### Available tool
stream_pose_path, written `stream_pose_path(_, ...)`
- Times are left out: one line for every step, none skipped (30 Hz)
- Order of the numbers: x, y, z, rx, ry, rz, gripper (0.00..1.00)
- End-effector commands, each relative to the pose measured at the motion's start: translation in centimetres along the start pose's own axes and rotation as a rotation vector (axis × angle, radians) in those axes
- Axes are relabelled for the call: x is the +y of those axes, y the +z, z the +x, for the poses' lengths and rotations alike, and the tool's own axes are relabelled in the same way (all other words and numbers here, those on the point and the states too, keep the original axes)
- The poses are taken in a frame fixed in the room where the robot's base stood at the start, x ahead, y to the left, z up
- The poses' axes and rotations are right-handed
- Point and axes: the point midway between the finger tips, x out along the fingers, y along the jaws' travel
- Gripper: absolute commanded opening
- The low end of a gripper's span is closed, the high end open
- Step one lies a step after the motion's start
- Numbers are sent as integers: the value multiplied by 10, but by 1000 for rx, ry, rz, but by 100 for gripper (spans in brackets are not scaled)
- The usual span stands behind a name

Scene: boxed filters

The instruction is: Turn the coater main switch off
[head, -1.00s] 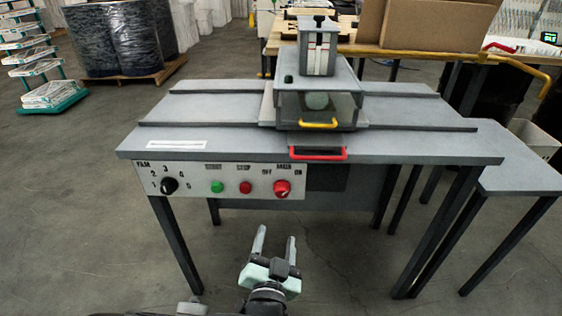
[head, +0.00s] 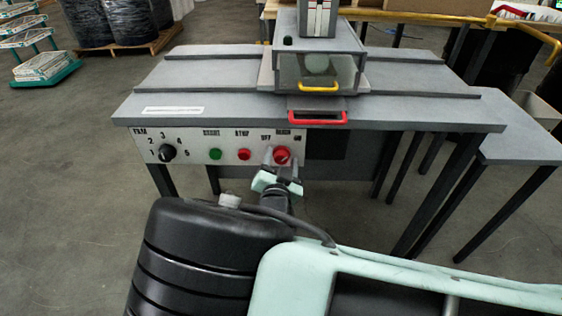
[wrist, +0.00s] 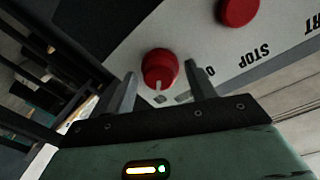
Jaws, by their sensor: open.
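The main switch is a red round knob (head: 282,155) at the right end of the white control panel (head: 188,152), under the OFF and ON labels. In the wrist view the knob (wrist: 158,66) shows a pale pointer mark at its lower edge; I cannot tell which label it points at. My gripper (head: 281,158) is open in front of the panel. In the wrist view its two fingers (wrist: 161,76) stand on either side of the knob's lower part. I cannot tell whether they touch it.
Left of the switch are the red stop button (head: 244,154), the green start button (head: 215,154) and the black film dial (head: 167,153). The tabletop edge (head: 215,118) and a red handle (head: 318,117) overhang above. Table legs (head: 440,210) stand to the right.

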Motion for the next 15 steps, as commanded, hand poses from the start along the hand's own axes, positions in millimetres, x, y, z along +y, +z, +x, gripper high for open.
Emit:
stream_pose_path(0,0,0,0,0,0,55)
stream_pose_path(0,0,0,0,0,0,55)
stream_pose_path(0,0,0,0,0,0,55)
stream_pose_path(0,0,0,0,0,0,55)
stream_pose_path(0,0,0,0,0,0,52)
stream_pose_path(0,0,0,0,0,0,41)
stream_pose_path(0,0,0,0,0,0,33)
stream_pose_path(0,0,0,0,0,0,25)
stream_pose_path(0,0,0,0,0,0,20)
stream_pose_path(0,0,0,0,1,0,20)
stream_pose_path(0,0,0,0,1,0,20)
stream_pose_path(0,0,0,0,1,0,20)
stream_pose_path(0,0,0,0,1,-1,20)
stream_pose_path(0,0,0,0,1,-2,20)
stream_pose_path(1,0,0,1,1,-5,20)
